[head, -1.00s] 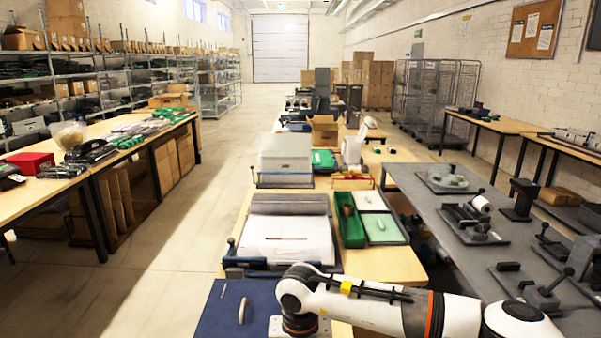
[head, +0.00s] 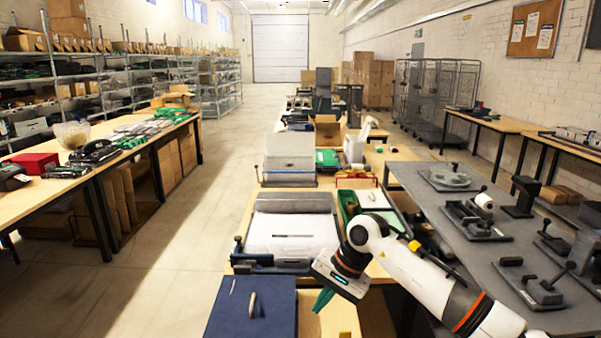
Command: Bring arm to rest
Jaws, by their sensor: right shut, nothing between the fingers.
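My right arm (head: 420,275) comes in from the lower right, bent at a white joint above the near table. My right gripper (head: 322,301) hangs at its end, with green fingers pointing down and left. The fingers are together and hold nothing. The gripper is just right of a dark blue mat (head: 228,309) and in front of a grey-and-white press-like tray (head: 291,236). My arm hides part of the green tray behind it. My left gripper is not in view.
A small pale oblong item (head: 252,304) lies on the blue mat. A green tray (head: 349,206) stands behind my arm. A grey bench (head: 408,185) with several dark fixtures runs along the right. A long wooden table (head: 28,208) stands left, with clear floor between.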

